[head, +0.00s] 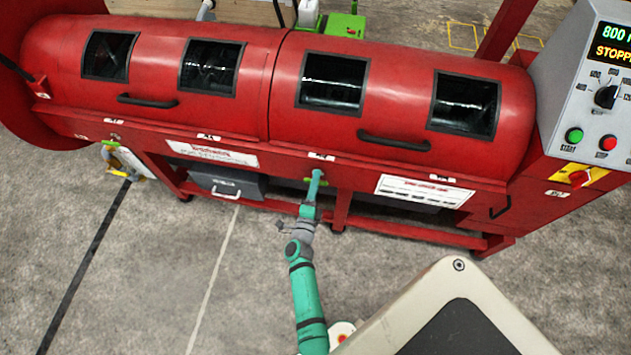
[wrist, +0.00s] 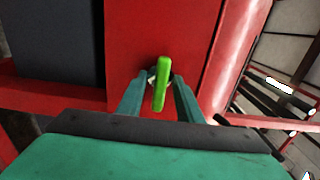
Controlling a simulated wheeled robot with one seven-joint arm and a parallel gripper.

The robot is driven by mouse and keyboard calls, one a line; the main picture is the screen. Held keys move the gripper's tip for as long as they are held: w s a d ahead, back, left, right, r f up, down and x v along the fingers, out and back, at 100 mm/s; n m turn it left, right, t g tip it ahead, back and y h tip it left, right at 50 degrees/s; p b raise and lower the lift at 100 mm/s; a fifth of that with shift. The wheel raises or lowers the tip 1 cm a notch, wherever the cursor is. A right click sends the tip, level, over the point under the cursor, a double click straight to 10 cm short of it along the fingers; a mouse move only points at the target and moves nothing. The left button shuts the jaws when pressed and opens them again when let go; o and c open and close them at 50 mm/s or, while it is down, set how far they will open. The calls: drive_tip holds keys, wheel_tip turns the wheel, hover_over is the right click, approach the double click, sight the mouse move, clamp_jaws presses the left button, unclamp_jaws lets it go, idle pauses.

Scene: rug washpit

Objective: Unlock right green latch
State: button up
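The green latch (wrist: 161,84) stands upright in the middle of the wrist view, in front of the red machine's face. My gripper (wrist: 163,78) has one finger on each side of it. The fingers look apart, with a narrow gap between each and the latch; I cannot tell contact. In the head view my gripper (head: 317,174) is at the machine's lower front edge, near the middle. Only small green bits of the latch (head: 308,180) show beside it; the rest is hidden behind my gripper.
The red machine (head: 282,90) has windowed covers and black handles (head: 393,141). A grey drawer box (head: 226,186) sits under it on the left. The control panel (head: 600,95) at the right reads STOPPED. The concrete floor (head: 120,270) in front is clear.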

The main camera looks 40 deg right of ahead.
clamp_jaws()
